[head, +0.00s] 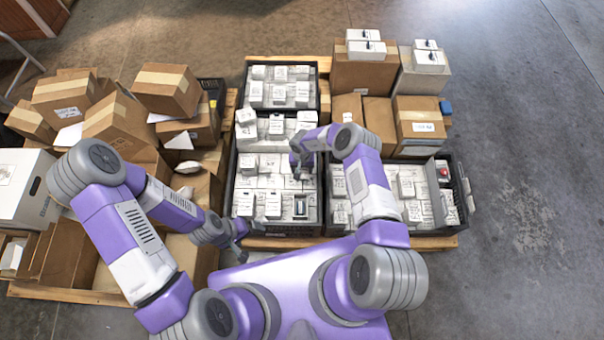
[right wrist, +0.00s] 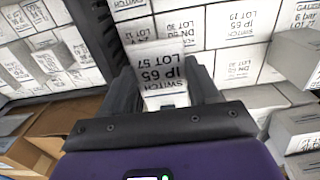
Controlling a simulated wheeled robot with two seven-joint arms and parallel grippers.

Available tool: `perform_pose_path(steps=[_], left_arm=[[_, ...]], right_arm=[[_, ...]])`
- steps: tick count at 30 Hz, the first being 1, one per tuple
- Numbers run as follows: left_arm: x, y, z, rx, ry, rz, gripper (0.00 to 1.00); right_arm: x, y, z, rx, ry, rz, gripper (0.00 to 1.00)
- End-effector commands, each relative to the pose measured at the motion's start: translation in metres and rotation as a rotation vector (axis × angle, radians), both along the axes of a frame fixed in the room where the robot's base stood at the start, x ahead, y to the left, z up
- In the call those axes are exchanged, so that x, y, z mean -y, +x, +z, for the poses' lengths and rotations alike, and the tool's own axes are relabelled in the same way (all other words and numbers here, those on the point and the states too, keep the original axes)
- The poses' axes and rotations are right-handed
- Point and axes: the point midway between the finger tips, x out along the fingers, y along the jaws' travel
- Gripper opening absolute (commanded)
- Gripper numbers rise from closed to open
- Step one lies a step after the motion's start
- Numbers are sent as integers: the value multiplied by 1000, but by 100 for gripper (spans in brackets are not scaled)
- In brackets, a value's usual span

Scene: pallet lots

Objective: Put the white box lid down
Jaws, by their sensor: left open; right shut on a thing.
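In the right wrist view my right gripper (right wrist: 163,88) is shut on the white box lid (right wrist: 160,68), a small white piece printed SWITCH, LOT 57, IP 65. Other white boxes lie close beyond it; whether it touches them I cannot tell. In the head view my right gripper (head: 301,168) is over the middle black crate (head: 233,180), and my arm largely hides the lid. A small box with a dark open top (head: 300,207) stands in the front of that crate. My left gripper (head: 238,238) is open and empty at the crate's front left corner.
Another black crate (head: 470,190) of white boxes stands at the right, and one (head: 320,90) at the back. Brown cartons (head: 165,88) crowd the left pallet. More cartons (head: 365,75) stand at the back right. Bare floor (head: 530,200) lies at the far right.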

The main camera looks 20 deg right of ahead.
Motion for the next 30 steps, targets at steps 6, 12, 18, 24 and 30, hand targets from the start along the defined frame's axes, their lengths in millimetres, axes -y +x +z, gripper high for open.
perform_pose_path(steps=[6,12,18,24,30], left_arm=[[0,0,-10,0,0,0,86],[0,0,-20,0,0,0,86],[0,0,-19,0,0,0,86],[0,0,-19,0,0,0,86],[0,0,-19,0,0,0,86]], right_arm=[[0,0,-25,1,1,-1,27],[0,1,-49,2,0,0,27],[0,1,-49,2,0,0,27],[0,0,-53,1,1,0,27],[0,1,-52,1,1,1,86]])
